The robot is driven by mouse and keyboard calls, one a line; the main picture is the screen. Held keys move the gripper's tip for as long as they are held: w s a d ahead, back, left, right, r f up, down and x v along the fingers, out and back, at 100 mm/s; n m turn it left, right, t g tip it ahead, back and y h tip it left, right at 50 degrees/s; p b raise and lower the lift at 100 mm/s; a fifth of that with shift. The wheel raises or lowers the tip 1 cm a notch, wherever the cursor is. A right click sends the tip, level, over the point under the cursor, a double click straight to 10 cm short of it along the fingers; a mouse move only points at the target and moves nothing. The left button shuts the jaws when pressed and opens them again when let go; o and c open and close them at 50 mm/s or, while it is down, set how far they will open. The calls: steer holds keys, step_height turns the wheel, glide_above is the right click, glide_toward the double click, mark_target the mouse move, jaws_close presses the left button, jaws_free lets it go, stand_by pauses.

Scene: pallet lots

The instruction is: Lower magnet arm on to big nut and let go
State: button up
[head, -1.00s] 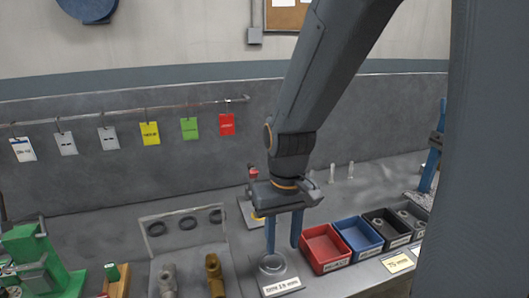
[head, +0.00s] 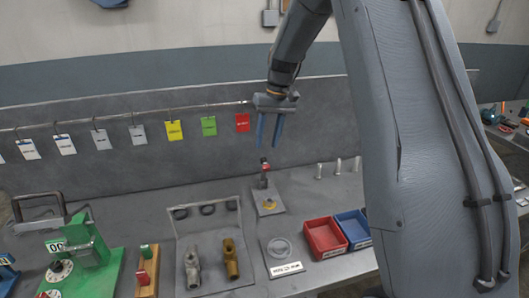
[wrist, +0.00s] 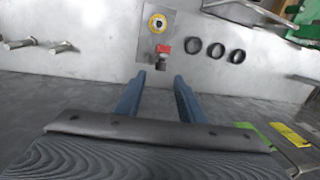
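The magnet arm (head: 264,172), with a red top, stands upright at the back of a pale plate (head: 262,212) on the bench. A yellow ring-shaped piece (head: 269,205) lies on the front of this plate; it may be the big nut, but it is too small to tell. In the wrist view, the red part (wrist: 163,47) and the yellow ring (wrist: 157,23) show beyond my fingers. My gripper (head: 269,146) points down in the air near the red top. Its two blue fingers are apart with nothing between them, also in the wrist view (wrist: 156,82).
A round clear dish (head: 280,248), a red bin (head: 325,235) and a blue bin (head: 355,224) stand toward the front right. Coloured tags (head: 174,130) hang from a rail behind.

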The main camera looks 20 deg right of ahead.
mark_target(264, 171)
steer(key=shift+a+f+p, duration=0.2)
steer(key=shift+f+p, duration=0.05)
steer(key=shift+f, duration=0.75)
steer(key=shift+a+f+p, duration=0.15)
steer(key=shift+f+p, duration=0.15)
steer(key=shift+f, duration=0.65)
steer(key=shift+a+f+p, duration=0.2)
steer(key=shift+f+p, duration=0.05)
steer(key=shift+f, duration=0.75)
jaws_close()
